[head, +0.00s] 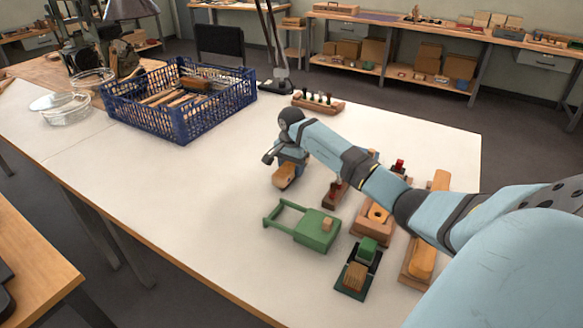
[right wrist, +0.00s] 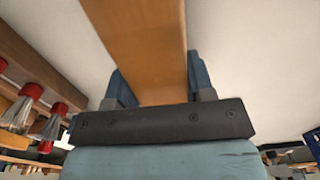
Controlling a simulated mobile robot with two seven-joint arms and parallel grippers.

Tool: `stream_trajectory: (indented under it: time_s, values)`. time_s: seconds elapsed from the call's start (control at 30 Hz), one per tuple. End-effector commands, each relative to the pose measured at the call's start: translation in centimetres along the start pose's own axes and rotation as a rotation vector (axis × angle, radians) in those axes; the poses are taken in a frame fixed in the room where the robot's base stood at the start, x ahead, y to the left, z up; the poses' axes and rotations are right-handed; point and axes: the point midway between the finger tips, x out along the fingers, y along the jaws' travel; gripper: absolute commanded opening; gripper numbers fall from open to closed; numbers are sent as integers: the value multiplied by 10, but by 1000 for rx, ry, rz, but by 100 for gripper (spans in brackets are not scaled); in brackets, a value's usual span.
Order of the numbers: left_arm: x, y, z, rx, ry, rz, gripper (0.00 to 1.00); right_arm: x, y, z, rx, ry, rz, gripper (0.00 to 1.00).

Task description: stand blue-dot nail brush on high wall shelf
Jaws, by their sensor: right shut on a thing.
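My right gripper (head: 287,164) is shut on a wooden brush block (head: 285,177) and holds it over the white table, left of the loose tools. In the right wrist view the same orange-brown wooden block (right wrist: 145,45) runs between the two fingers. I see no blue dot on the faces that show, so I cannot tell whether this is the blue-dot nail brush. Its bristles are not visible. The high wall shelf is not recognisable in either view. My left gripper is not in view.
A blue crate (head: 185,125) of wooden pieces stands on the white table (head: 180,185). A green handled tool (head: 318,232), a green-based brush block (head: 354,278) and an orange-topped block (head: 421,258) lie near my arm. A rack (head: 318,105) stands behind. The table's front left is clear.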

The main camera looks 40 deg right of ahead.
Motion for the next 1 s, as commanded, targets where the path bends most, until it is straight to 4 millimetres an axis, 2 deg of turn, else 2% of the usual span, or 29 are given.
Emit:
stream_trajectory:
  time_s: [0.07, 0.1, 0.2, 0.47, 0.57, 0.67, 1.0]
  values:
    - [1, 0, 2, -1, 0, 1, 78, 2, 0, 0, 0, 1, 0, 20]
    - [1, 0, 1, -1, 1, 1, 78, 2, 0, 0, 0, 1, -1, 53]
    - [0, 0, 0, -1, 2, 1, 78, 2, 0, 0, 0, 0, 0, 74]
    - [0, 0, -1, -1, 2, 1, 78, 1, 0, 0, 0, 0, -1, 74]
    - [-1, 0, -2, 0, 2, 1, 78, -5, 0, 0, 0, 1, -1, 74]
    - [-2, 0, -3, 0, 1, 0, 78, -20, 0, -2, 1, 4, -3, 74]
    - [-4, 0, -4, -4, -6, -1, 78, -91, 0, -1, 0, 4, -2, 74]
